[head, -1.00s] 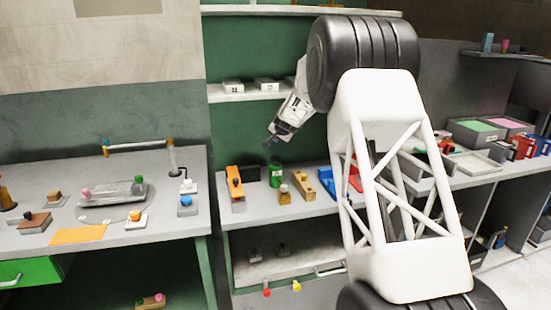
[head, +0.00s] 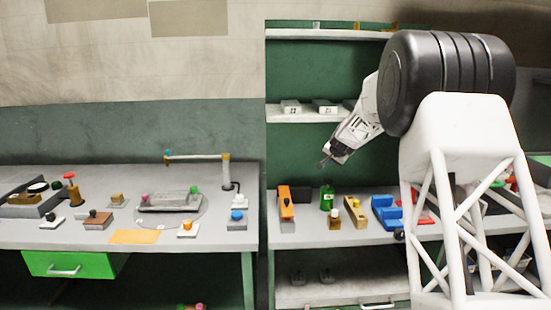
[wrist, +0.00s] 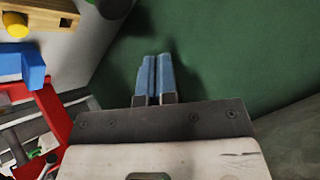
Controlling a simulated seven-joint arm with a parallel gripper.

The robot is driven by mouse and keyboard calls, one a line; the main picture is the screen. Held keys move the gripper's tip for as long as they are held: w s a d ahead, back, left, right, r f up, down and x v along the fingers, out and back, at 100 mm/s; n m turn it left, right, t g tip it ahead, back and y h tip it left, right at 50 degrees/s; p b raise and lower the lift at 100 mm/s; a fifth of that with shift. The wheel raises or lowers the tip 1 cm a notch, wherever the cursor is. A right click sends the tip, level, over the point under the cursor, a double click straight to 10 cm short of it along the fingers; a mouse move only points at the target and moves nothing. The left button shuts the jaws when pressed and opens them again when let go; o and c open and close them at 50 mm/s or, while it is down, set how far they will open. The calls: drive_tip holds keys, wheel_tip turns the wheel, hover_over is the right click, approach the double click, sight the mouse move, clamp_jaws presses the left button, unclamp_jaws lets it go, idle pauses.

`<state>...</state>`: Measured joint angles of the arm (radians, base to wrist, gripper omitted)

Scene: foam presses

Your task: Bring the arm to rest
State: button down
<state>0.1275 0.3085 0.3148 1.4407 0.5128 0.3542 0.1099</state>
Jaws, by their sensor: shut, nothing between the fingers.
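My gripper (head: 325,163) hangs in the air above the right bench, in front of the green back panel (head: 310,150). It is below the shelf and above a green bottle-like object (head: 327,197), apart from everything. In the wrist view its two blue fingers (wrist: 154,78) lie side by side, shut with nothing between them. My large white and black arm covers the right part of the head view.
The right bench (head: 310,238) holds an orange-topped block (head: 287,205), a wooden block (head: 355,212) and a blue holder (head: 388,213). A shelf (head: 300,116) with labelled boxes is behind. The left bench (head: 75,237) carries a plate fixture (head: 170,201) and an orange sheet (head: 135,237).

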drive_tip(key=s+a+r+n+g, duration=0.1)
drive_tip(key=s+a+r, duration=0.2)
drive_tip(key=s, duration=0.8)
drive_tip(key=s+a+r+n+g, duration=0.15)
drive_tip(key=s+r, duration=0.25)
drive_tip(key=s, duration=0.8)
drive_tip(key=s+a+r+n+g, duration=0.1)
drive_tip(key=s+a+r+n, duration=0.2)
drive_tip(key=s, duration=0.8)
drive_tip(key=s+a+f+n+g, duration=0.1)
drive_tip(key=s+f, duration=0.2)
drive_tip(key=s, duration=1.6)
drive_tip(key=s+a+f+n+g+h, duration=0.1)
drive_tip(key=s+f, duration=0.3)
drive_tip(key=s, duration=1.6)
drive_tip(key=shift+s+a+f+g, duration=0.15)
drive_tip(key=shift+s+f+g, duration=0.05)
drive_tip(key=shift+g, duration=0.25)
